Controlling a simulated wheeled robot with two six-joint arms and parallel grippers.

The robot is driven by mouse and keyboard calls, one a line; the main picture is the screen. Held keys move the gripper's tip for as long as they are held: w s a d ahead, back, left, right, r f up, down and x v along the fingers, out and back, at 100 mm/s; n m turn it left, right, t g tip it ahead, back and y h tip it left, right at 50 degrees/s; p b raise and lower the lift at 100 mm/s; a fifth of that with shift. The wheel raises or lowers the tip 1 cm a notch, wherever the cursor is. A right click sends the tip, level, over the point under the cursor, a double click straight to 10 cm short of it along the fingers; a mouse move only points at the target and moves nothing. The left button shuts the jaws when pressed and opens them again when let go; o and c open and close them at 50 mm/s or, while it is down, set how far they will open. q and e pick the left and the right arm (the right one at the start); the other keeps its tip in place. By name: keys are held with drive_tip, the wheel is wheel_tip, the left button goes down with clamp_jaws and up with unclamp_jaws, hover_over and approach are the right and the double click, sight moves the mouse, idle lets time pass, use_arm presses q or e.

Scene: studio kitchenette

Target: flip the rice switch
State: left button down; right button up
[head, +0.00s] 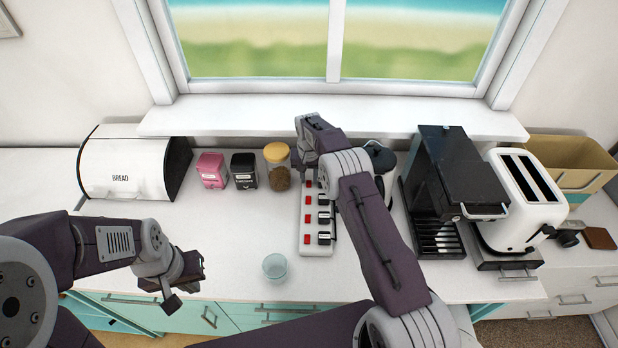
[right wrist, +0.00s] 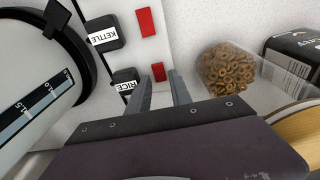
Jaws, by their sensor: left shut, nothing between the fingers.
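The white power strip (head: 316,246) lies on the counter with a column of red switches and black labelled plugs beside them. In the right wrist view the plug labelled RICE (right wrist: 125,83) sits beside a red switch (right wrist: 158,72), the rice switch. My right gripper (right wrist: 160,76) is open, with its fingertips on either side of that switch; I cannot tell if they touch it or which way it is tilted. In the head view my right arm covers the strip's far end. My left gripper (head: 196,275) is shut and empty, over the counter's front left.
The KETTLE plug (right wrist: 103,34) and its red switch (right wrist: 146,22) are close by. A cereal jar (head: 277,168), a black canister (head: 244,170) and a pink canister (head: 212,170) stand left of the strip. A glass (head: 275,267) is near the front edge; a coffee machine (head: 447,190) stands right.

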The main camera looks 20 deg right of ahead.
wheel_tip(320, 180, up, 9)
drive_tip(key=s+b, duration=0.1)
drive_tip(key=shift+a+f+b, duration=0.15)
drive_tip(key=shift+b, duration=0.2)
wheel_tip(320, 180, up, 6)
drive_tip(key=r+t, duration=0.1)
hover_over(309, 185)
drive_tip(key=s+r, duration=0.3)
drive_tip(key=s, duration=0.5)
drive_tip(key=s+f+n, duration=0.1)
drive_tip(key=s+f, duration=0.2)
drive_tip(key=s, duration=0.5)
drive_tip(key=s+f+n+g, duration=0.1)
drive_tip(key=s+f, duration=0.3)
drive_tip(key=s, duration=0.3)
drive_tip(key=s+f+n, duration=0.1)
drive_tip(key=s+f, duration=0.3)
drive_tip(key=s, duration=0.4)
drive_tip(key=shift+s+f+y+b, duration=0.2)
drive_tip(key=shift+s+y+b, duration=0.1)
drive_tip(key=shift+s+b, duration=0.1)
